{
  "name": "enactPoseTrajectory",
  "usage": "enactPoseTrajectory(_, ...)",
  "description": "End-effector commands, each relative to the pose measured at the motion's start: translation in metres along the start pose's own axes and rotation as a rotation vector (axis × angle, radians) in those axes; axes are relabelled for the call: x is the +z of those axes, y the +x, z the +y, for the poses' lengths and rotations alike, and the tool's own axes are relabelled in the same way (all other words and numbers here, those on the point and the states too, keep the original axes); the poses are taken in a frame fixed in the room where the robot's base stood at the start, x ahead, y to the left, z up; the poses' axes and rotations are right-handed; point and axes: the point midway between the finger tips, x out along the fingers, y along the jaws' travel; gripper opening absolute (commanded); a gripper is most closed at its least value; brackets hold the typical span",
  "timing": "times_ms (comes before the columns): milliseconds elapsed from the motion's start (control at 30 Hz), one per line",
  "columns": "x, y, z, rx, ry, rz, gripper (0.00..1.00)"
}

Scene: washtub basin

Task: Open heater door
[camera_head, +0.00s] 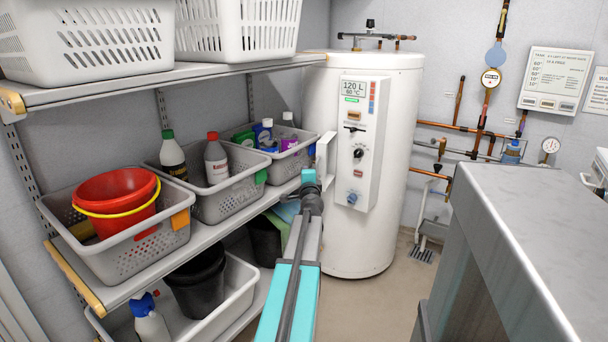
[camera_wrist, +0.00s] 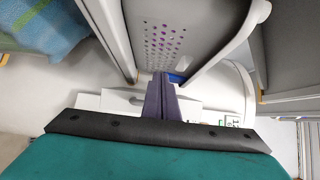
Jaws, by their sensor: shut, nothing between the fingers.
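The heater (camera_head: 350,240) is a tall white tank at the back centre. Its control panel (camera_head: 359,145) faces me, with display, knobs and switches uncovered. A narrow pale flat piece (camera_head: 325,157) stands beside the panel's left edge; I cannot tell whether it is the heater door. My arm reaches up to just left of the panel, and the fingertips are unclear in the head view. In the wrist view my gripper (camera_wrist: 167,78) is shut and empty, its dark fingers together. White surfaces and part of the display (camera_wrist: 232,120) show behind it. Contact with the heater cannot be told.
Shelves on the left hold grey baskets (camera_head: 222,190) with bottles and a red bucket (camera_head: 115,202), close to my arm. A perforated grey basket (camera_wrist: 185,40) is near the fingers. A metal counter (camera_head: 520,230) stands on the right. Some floor is clear before the heater.

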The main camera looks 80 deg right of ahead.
Motion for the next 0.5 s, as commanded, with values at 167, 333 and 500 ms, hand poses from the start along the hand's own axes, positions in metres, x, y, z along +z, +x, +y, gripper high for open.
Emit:
enactPoseTrajectory(167,-0.003,-0.013,0.001,-0.001,0.001,0.0,0.0)
enactPoseTrajectory(333,-0.006,-0.029,0.001,-0.001,0.0,-0.002,0.0)
enactPoseTrajectory(500,-0.003,-0.044,0.0,0.0,0.001,-0.002,0.0)
